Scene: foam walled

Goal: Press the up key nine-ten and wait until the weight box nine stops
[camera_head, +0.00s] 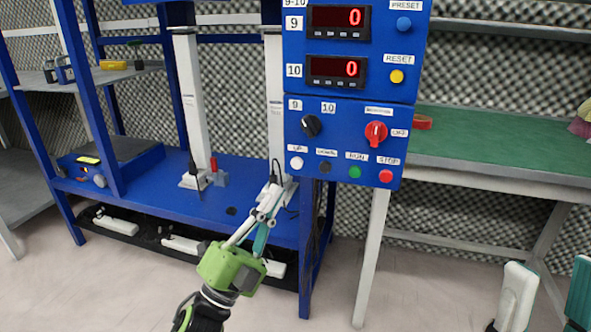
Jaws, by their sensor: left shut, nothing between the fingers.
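The blue control panel (345,180) marked 9-10 stands at the centre. Its up key (296,163) is a white round button at lower left, below a small label. Above it is a black selector knob (311,125) between labels 9 and 10. The displays for nine (339,19) and ten (337,70) both read 0. My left gripper (279,185) is shut and empty, its fingertips just below and left of the up key, apart from it in the picture. My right gripper (551,264) is at lower right, its two fingers apart. I cannot identify weight box nine.
A red rotary switch (376,133), a green run button (355,172) and a red stop button (386,176) share the panel. A blue bench (215,205) with white columns stands left. A green-topped table (500,140) is at right.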

